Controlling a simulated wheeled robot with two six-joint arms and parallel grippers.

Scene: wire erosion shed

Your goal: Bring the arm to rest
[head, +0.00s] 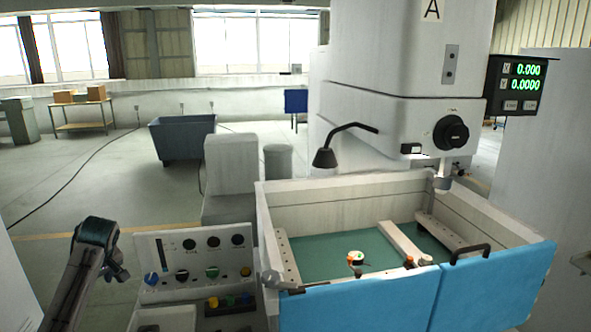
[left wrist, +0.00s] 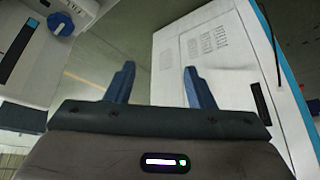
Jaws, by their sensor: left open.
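My left arm comes in at the lower left of the head view, bent at its top. My left gripper (head: 120,272) hangs there in free air, to the left of the control panel, and looks small and partly hidden by the arm. In the left wrist view my left gripper (left wrist: 160,85) shows two blue fingers spread well apart. Nothing is between them. My right gripper is in neither view.
The control panel (head: 178,248) with knobs and buttons stands close to the right of my left arm. Beyond it is the machine's open tank (head: 345,190) with blue front doors (head: 490,290). A dark bin (head: 182,140) stands farther back. Floor left of the panel is clear.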

